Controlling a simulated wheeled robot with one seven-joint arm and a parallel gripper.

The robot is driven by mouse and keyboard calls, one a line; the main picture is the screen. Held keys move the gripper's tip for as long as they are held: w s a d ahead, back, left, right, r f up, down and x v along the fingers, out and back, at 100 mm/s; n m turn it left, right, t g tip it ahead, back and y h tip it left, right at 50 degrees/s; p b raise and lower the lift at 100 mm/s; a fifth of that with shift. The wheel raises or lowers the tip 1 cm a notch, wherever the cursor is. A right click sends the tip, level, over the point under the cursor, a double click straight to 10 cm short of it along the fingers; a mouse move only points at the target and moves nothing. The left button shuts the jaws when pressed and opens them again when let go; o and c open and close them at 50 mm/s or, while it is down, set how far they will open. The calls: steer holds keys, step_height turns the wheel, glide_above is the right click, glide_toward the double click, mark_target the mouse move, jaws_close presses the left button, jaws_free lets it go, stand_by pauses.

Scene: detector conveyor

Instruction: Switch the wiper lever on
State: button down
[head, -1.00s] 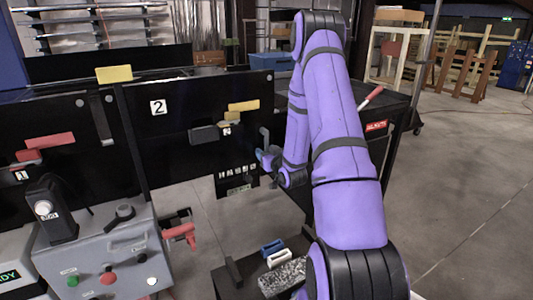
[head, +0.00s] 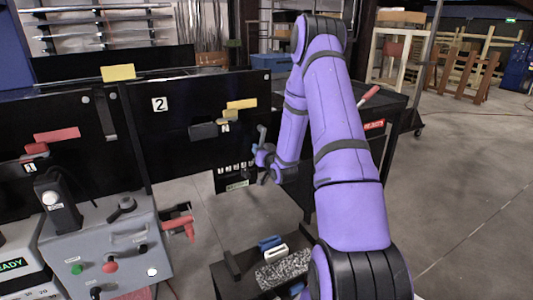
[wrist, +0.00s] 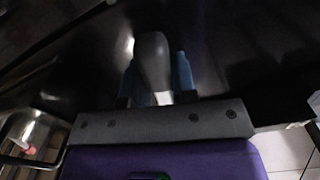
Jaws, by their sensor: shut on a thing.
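The wiper lever appears to be the short grey lever (head: 261,133) at the right end of the black panel, standing roughly upright. In the wrist view its rounded grey end (wrist: 152,62) sits between the two blue fingertips. My gripper (head: 263,155) is shut on it, and the fingers also show in the wrist view (wrist: 157,78). The lever's base and pivot are hidden, and no label for it is readable.
A grey control box (head: 130,235) stands at lower left. A dark bench (head: 225,278) holds small blue and white parts. Open floor lies to the right.

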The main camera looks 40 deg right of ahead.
mark_target(245, 141)
steer(key=m, duration=0.1)
steer(key=a+m, duration=0.1)
steer(key=a+r+m, duration=0.1)
steer(key=shift+w+a+m, duration=0.1)
steer(key=shift+w+m, duration=0.2)
steer(key=shift+w+a+r+m, duration=0.1)
steer(key=shift+a+r+m, duration=0.25)
steer(key=shift+m, duration=0.45)
steer(key=shift+w+a+r+m, duration=0.1)
steer(key=shift+a+r+m, duration=0.25)
steer(key=shift+m, duration=0.45)
steer(key=shift+w+a+r+m, duration=0.1)
steer(key=shift+a+r+m, duration=0.25)
steer(key=shift+m, duration=0.45)
steer(key=shift+a, duration=0.1)
steer(key=c, duration=0.9)
jaws_free()
steer(key=v, duration=1)
steer(key=shift+s+a, duration=0.1)
steer(key=shift+s, duration=0.3)
